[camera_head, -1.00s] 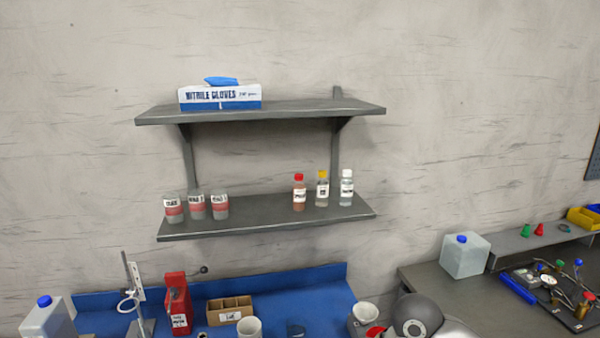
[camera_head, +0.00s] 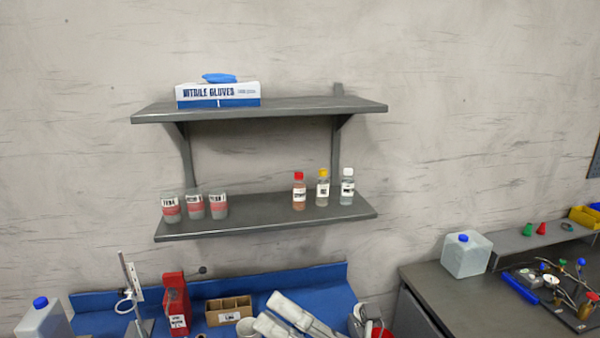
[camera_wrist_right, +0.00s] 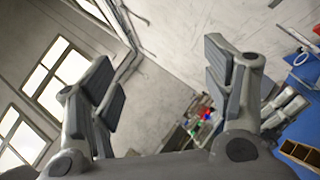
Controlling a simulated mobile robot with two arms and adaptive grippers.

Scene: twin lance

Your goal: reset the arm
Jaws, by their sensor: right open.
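My right gripper (camera_head: 267,308) shows at the bottom middle of the head view, as pale grey fingers over the blue bench, just right of the brown box. The lower arm is cut off by the frame edge. In the right wrist view the same gripper (camera_wrist_right: 155,75) has its two grey fingers wide apart, with nothing between them. I cannot make out my left gripper in the head view. Pale grey parts at the right of the wrist view are too unclear to name.
The blue bench (camera_head: 95,299) holds a red container (camera_head: 176,300), a brown divided box (camera_head: 230,308), a stand (camera_head: 133,285) and a blue-capped jug (camera_head: 42,320). Wall shelves above carry a glove box (camera_head: 218,95), cups and bottles. A grey bench (camera_head: 425,285) stands right.

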